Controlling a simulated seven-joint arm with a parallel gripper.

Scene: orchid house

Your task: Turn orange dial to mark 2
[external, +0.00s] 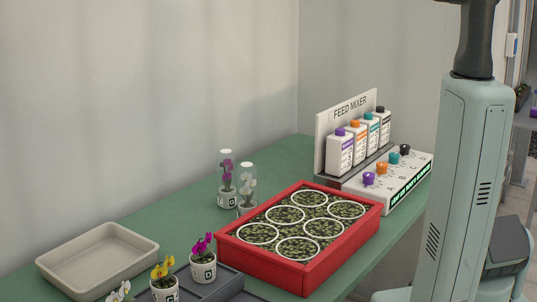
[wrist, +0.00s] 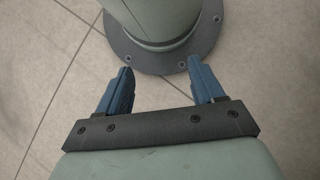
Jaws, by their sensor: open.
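The orange dial (external: 382,168) sits on the white front panel (external: 408,186) of the feed mixer, between a purple dial (external: 368,179) and a teal dial (external: 393,158). A black dial (external: 405,149) is at the far end of the row. The mark that the orange dial points to is too small to read. My gripper (wrist: 161,88) shows only in the wrist view. Its two blue fingers are apart with nothing between them, above the floor and my own base. No dial shows in the wrist view.
Bottles (external: 340,153) stand behind the dials, before the "FEED MIXER" sign (external: 350,106). A red tray (external: 310,277) with white rings stands left of the panel. Two clear covers over orchids (external: 227,180), potted orchids (external: 203,268) and an empty beige tray (external: 97,258) share the green table (external: 185,213).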

